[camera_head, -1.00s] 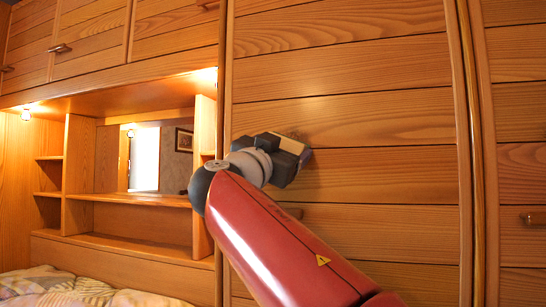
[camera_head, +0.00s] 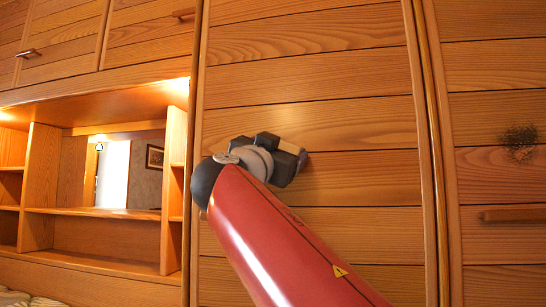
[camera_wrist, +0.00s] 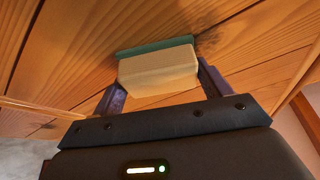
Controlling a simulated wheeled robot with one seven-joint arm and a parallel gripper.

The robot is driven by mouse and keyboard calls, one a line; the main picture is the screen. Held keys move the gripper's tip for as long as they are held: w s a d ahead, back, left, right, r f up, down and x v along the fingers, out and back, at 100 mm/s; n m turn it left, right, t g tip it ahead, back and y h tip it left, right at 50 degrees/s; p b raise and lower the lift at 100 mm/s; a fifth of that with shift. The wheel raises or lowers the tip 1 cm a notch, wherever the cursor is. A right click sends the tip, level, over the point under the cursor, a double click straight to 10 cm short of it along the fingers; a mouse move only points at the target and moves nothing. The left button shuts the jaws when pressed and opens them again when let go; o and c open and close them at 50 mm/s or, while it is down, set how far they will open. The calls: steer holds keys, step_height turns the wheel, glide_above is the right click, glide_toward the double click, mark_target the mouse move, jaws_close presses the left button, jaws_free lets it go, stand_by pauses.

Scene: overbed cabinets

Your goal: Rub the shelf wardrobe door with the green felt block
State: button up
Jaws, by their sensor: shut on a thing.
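My gripper (camera_head: 297,160) is at the middle wardrobe door (camera_head: 310,75), the wooden door right of the open shelves. It is shut on the felt block, a beige block (camera_wrist: 158,70) with a green felt layer (camera_wrist: 150,47) on its far side. In the wrist view the block sits between the two fingers, with the felt towards the wood. I cannot tell whether the felt touches the door. A dark patch (camera_wrist: 208,43) shows on the wood beside the felt; it may be a mark or a shadow. My gripper and wrist hide most of the block in the head view.
A dark speckled smudge (camera_head: 518,142) is on the right door (camera_head: 490,75), above its handle (camera_head: 515,214). Open shelves (camera_head: 100,213) with a mirror back stand at left. Overhead cabinets (camera_head: 60,50) run above them. Bedding (camera_head: 14,298) lies at lower left.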

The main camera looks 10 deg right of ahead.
steer(key=shift+w+a+p, duration=0.1)
steer(key=shift+w+a, duration=0.15)
steer(key=shift+a, duration=0.4)
steer(key=shift+w+a+p, duration=0.15)
steer(key=shift+w+a, duration=0.05)
steer(key=shift+a, duration=0.4)
steer(key=shift+w+a+p, duration=0.1)
steer(key=shift+w+a, duration=0.15)
steer(key=shift+a, duration=0.4)
steer(key=shift+s+d+r+b, duration=0.1)
steer(key=shift+d+r+b, duration=0.1)
steer(key=shift+r+b, duration=0.2)
steer(key=shift+s+d+b, duration=0.3)
steer(key=shift+d+b, duration=0.25)
steer(key=shift+d, duration=0.35)
steer(key=shift+s+d+b, duration=0.25)
steer(key=shift+d+b, duration=0.25)
steer(key=shift+d, duration=0.35)
steer(key=shift+a, duration=0.15)
steer(key=w+a+p, duration=0.2)
steer(key=a, duration=0.5)
steer(key=shift+w+p, duration=0.35)
